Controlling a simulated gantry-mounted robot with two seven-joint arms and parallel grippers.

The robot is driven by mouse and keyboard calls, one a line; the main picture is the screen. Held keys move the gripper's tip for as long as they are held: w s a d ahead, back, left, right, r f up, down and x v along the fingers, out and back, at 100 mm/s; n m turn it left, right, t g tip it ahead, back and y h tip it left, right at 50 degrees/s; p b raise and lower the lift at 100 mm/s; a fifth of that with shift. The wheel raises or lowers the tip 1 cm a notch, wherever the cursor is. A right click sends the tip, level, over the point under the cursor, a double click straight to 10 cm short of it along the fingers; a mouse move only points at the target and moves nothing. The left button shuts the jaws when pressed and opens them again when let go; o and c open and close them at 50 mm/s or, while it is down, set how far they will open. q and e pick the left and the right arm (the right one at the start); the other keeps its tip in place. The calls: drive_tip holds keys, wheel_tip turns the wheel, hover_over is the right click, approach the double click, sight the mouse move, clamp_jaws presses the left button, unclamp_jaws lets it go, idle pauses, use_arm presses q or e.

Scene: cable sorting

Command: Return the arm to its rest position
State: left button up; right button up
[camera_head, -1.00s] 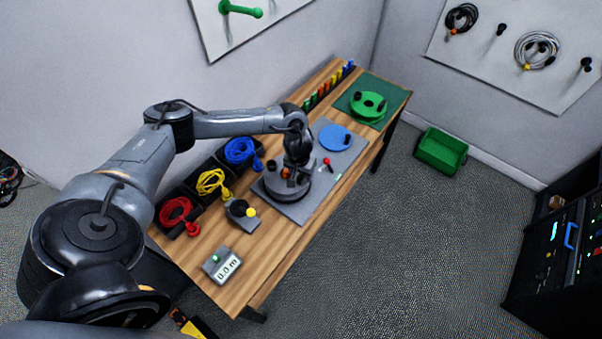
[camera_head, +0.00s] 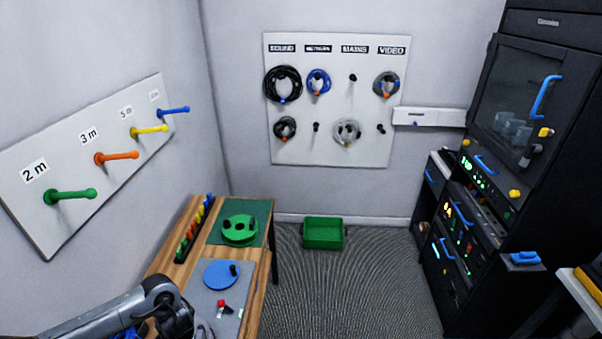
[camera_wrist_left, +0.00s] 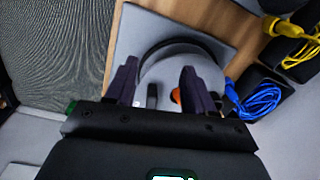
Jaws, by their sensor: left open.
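My left arm (camera_head: 120,312) comes in at the bottom left of the head view, over the near part of the wooden table (camera_head: 183,268). Its gripper is cut off or hidden there. In the left wrist view my left gripper (camera_wrist_left: 160,88) is open, its two dark fingers apart. Between and beyond the fingers is a round grey device (camera_wrist_left: 188,68) on a grey mat, with a small orange part and a dark peg showing. I cannot tell any contact. My right gripper is in neither view.
A blue disc (camera_head: 221,274) and a green reel (camera_head: 239,229) lie farther along the table. Blue (camera_wrist_left: 262,100) and yellow cables (camera_wrist_left: 285,27) sit in dark trays. A pegboard (camera_head: 335,145) with cables hangs on the back wall. A green bin (camera_head: 323,233) stands on the floor; a black rack is at right.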

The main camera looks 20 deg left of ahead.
use_arm(q)
drive_tip(key=s+d+f+g+h, duration=0.1)
drive_tip(key=s+d+f, duration=0.2)
drive_tip(key=s+d, duration=0.15)
drive_tip(key=s+d+f+h, duration=0.1)
drive_tip(key=s+d+f, duration=0.2)
drive_tip(key=d, duration=0.3)
drive_tip(key=s+d+r+t+h, duration=0.1)
drive_tip(key=s+d+t+h, duration=0.15)
drive_tip(key=d, duration=1.05)
drive_tip(key=s+d+r+t+h, duration=0.1)
drive_tip(key=s+d+h, duration=0.25)
drive_tip(key=d, duration=0.95)
drive_tip(key=w+a+r+m+t+y, duration=0.1)
drive_tip(key=a+r+m+y, duration=0.25)
drive_tip(key=a+r, duration=0.4)
drive_tip(key=w+a+r+m+t+y, duration=0.1)
drive_tip(key=a+r+m+y, duration=0.3)
drive_tip(key=a, duration=0.6)
wheel_tip(320, 180, up, 19)
drive_tip(key=p, duration=1.8)
drive_tip(key=shift+d+p, duration=0.25)
drive_tip(key=shift+p, duration=0.1)
